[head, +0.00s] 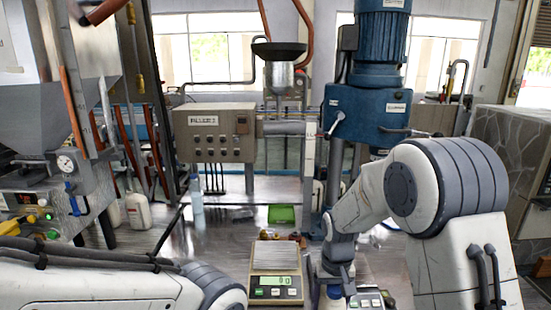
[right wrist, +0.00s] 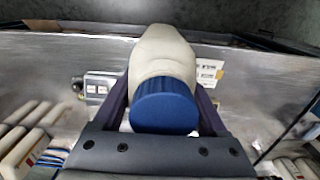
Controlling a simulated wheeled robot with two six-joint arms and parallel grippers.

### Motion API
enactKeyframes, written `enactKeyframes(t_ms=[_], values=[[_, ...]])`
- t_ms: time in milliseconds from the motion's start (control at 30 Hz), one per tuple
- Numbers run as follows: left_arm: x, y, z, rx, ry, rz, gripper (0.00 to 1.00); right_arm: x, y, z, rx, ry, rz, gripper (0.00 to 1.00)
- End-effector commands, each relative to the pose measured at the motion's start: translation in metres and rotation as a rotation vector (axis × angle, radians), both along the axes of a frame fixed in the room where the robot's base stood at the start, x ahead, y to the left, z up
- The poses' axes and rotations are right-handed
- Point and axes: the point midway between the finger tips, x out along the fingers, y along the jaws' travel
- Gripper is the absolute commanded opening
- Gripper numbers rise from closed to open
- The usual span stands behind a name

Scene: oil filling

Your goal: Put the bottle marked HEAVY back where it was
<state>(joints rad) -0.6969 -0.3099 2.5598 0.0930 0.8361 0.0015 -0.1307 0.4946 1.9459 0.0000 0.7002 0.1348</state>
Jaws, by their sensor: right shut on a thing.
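My right gripper (head: 336,280) reaches down at the bottom middle of the head view, just right of a scale. In the right wrist view its dark fingers are shut on the sides of a pale bottle (right wrist: 163,55) with a ribbed blue cap (right wrist: 165,107). In the head view only a small part of this bottle (head: 333,297) shows under the gripper. No HEAVY marking is readable on it, and its base is hidden. My left arm crosses the lower left of the head view, but its gripper is out of sight.
A scale (head: 275,292) with a lit green display and an empty plate stands left of the gripper. Another device (head: 370,299) is close on its right. Several pale bottles (right wrist: 25,135) show at lower left in the wrist view. A green tray (head: 281,214) lies farther back.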

Motion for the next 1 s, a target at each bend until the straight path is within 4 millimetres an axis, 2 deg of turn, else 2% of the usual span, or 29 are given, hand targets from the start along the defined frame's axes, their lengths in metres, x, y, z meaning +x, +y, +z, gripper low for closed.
enactKeyframes(t_ms=[167, 300, 400, 500, 567, 967, 1000], values=[[0.000, 0.000, 0.000, 0.000, 0.000, 0.000, 1.00, -0.022, -0.023, -0.047, -0.001, 0.009, -0.003, 0.00], [0.000, 0.000, 0.000, 0.000, 0.000, 0.000, 1.00, -0.049, -0.041, -0.085, -0.001, 0.010, -0.001, 0.00], [0.000, 0.000, 0.000, 0.000, 0.000, 0.000, 1.00, -0.063, -0.049, -0.101, 0.000, 0.007, 0.001, 0.00], [0.000, 0.000, 0.000, 0.000, 0.000, 0.000, 1.00, -0.073, -0.054, -0.111, 0.000, 0.004, 0.002, 0.00], [0.000, 0.000, -0.008, 0.000, 0.000, 0.000, 1.00, -0.070, -0.053, -0.118, 0.000, -0.002, 0.004, 0.00], [0.000, 0.000, -0.010, 0.000, 0.000, -0.001, 1.00, -0.069, -0.052, -0.118, 0.000, -0.001, 0.004, 0.00], [0.000, 0.000, -0.010, 0.000, 0.000, -0.001, 0.96, -0.069, -0.052, -0.118, 0.000, -0.001, 0.004, 0.00]])
